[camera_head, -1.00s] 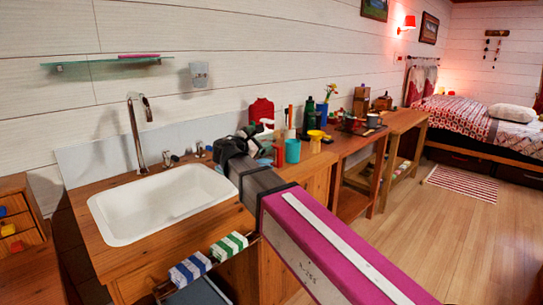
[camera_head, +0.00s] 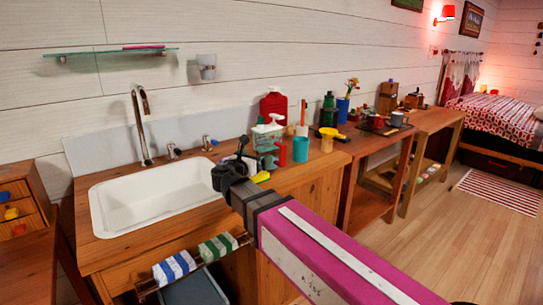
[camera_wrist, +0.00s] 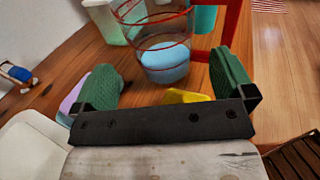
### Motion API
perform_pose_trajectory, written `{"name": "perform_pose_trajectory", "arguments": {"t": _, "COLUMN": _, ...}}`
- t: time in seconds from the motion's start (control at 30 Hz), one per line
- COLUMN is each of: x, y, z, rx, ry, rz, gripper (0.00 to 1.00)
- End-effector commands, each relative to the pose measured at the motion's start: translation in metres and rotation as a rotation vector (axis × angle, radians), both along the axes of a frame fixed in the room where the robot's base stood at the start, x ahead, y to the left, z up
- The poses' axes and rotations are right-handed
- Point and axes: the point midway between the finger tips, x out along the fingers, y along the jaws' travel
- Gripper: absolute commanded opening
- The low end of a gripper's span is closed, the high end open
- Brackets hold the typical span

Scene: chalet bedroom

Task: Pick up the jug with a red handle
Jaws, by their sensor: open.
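The jug is clear, with red rim bands and a red handle. It stands upright on the wooden counter in the wrist view (camera_wrist: 150,35), its handle on the right. In the head view the red handle (camera_head: 281,155) shows among the items right of the sink, while the clear body is hard to make out. My gripper (camera_wrist: 163,82) is open and empty, its two green-padded fingers spread apart on the near side of the jug. In the head view my gripper (camera_head: 240,158) is above the counter, just left of the jug. A blue round shape shows through the jug's lower part.
A yellow object (camera_wrist: 184,97) lies between my fingers and the jug. A soap bottle (camera_head: 267,130), a teal cup (camera_head: 300,149) and a red container (camera_head: 273,105) crowd around the jug. The white sink (camera_head: 150,200) is to the left.

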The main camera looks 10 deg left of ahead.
Motion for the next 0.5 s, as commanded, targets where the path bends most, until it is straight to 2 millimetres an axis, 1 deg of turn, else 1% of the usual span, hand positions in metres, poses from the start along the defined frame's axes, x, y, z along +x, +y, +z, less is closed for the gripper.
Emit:
{"name": "perform_pose_trajectory", "arguments": {"t": 0.03, "x": 0.01, "y": -0.002, "z": 0.0, "rx": 0.001, "ry": 0.0, "rz": -0.002, "gripper": 1.0}}
{"name": "perform_pose_trajectory", "arguments": {"t": 0.13, "x": 0.025, "y": -0.007, "z": 0.0, "rx": 0.001, "ry": 0.0, "rz": -0.002, "gripper": 1.0}}
{"name": "perform_pose_trajectory", "arguments": {"t": 0.2, "x": 0.032, "y": -0.009, "z": 0.0, "rx": 0.001, "ry": 0.0, "rz": -0.001, "gripper": 1.0}}
{"name": "perform_pose_trajectory", "arguments": {"t": 0.37, "x": 0.04, "y": -0.012, "z": 0.0, "rx": 0.002, "ry": -0.001, "rz": -0.001, "gripper": 1.0}}
{"name": "perform_pose_trajectory", "arguments": {"t": 0.5, "x": 0.055, "y": -0.015, "z": 0.0, "rx": 0.002, "ry": -0.001, "rz": -0.002, "gripper": 1.0}}
